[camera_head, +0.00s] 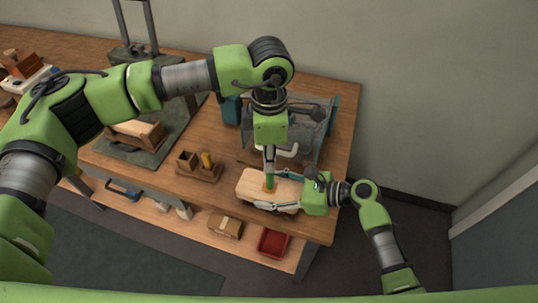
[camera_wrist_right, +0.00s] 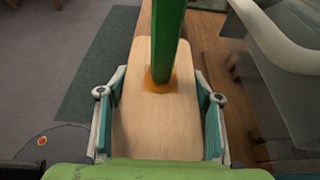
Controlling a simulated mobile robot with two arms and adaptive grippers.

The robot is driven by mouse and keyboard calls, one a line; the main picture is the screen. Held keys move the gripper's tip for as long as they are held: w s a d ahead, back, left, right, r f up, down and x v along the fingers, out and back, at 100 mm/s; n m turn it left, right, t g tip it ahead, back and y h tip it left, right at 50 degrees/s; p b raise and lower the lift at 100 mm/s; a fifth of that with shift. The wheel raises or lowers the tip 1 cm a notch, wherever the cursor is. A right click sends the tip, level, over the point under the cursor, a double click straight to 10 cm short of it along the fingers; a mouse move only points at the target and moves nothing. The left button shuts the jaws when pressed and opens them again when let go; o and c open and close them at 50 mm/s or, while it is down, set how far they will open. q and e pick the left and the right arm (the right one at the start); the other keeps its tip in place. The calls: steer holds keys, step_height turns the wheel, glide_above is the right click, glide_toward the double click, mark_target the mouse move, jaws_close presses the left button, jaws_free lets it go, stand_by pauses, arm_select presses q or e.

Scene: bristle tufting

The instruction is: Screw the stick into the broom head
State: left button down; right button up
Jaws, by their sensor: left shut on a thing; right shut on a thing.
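The broom head (camera_head: 251,186) is a pale wooden block lying on the workbench near its front edge. In the right wrist view the broom head (camera_wrist_right: 150,124) lies between the two fingers of my right gripper (camera_wrist_right: 158,118), which is shut on its sides. In the head view my right gripper (camera_head: 285,190) reaches it from the right. The green stick (camera_head: 269,181) stands upright on the block, and the stick (camera_wrist_right: 168,40) meets an orange ring (camera_wrist_right: 158,82) around its foot. My left gripper (camera_head: 269,160) is above, shut on the stick and hiding its upper part.
A grey machine with a clear cover (camera_head: 305,125) stands behind the grippers. A small wooden holder (camera_head: 199,166) stands left of the broom head. A red tray (camera_head: 273,243) and a cardboard box (camera_head: 226,227) sit on the lower shelf. The bench (camera_head: 315,222) is bare at its front right.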

jaws_close()
arm_select(q)
steer(key=m, duration=0.7)
steer(key=shift+w+m, duration=0.1)
steer(key=shift+m, duration=0.3)
steer(key=m, duration=1)
steer(key=shift+d+f+m, duration=0.1)
steer(key=shift+m, duration=0.3)
steer(key=m, duration=0.3)
steer(key=shift+m, duration=0.3)
steer(key=m, duration=0.7)
steer(key=shift+d+m, duration=0.1)
steer(key=shift+m, duration=0.2)
